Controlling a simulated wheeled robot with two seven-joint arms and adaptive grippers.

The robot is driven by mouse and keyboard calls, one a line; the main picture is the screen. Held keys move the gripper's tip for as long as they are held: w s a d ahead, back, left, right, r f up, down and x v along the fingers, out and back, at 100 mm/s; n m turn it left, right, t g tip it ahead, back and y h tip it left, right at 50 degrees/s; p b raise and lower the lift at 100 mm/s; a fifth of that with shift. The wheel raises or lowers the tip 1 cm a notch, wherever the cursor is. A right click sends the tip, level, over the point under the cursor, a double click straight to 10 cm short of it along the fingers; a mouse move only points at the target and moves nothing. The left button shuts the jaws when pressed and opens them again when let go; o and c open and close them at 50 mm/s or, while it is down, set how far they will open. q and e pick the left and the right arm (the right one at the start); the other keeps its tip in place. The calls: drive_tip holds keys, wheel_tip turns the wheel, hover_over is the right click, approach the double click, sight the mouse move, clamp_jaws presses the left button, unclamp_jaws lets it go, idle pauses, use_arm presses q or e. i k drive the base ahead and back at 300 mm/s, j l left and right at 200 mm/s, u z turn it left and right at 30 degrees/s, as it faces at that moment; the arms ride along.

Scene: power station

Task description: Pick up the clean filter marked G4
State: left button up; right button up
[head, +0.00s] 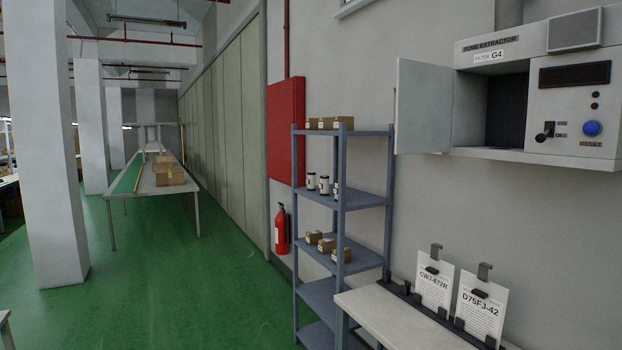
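No filter marked G4 can be made out in the head view. The fume extractor (560,160) on the right wall has a label (490,57) reading "FILTER G4". Its door (425,107) stands open and its dark compartment (507,110) shows no filter that I can tell. A blue-grey shelf rack (342,200) against the wall holds brown boxes (328,123) on top, white canisters with dark lids (311,181) below, and more small brown boxes (327,244) under those. Their markings are too small to read. Neither of my grippers is in view.
A pale bench (400,320) at lower right holds a dark rack with cards (434,289) reading "CWJ-672R" and "D75FJ-42". A fire extinguisher (282,230) stands by the wall. A long table (152,187) with cartons is farther back. Green floor (180,290) is clear at left centre.

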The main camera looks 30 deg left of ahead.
sight(311, 176)
drive_tip(key=u, duration=1.35)
drive_tip(key=i+u, duration=0.35)
drive_tip(key=i, duration=5.15)
drive_tip(key=i+j+z, duration=0.1)
drive_tip(key=i+z, duration=0.15)
drive_tip(key=i, duration=0.2)
drive_tip(key=i+j+z, duration=0.25)
drive_tip(key=i, duration=0.15)
drive_tip(key=i+j+z, duration=0.2)
drive_tip(key=i, duration=0.25)
drive_tip(key=z, duration=2.2)
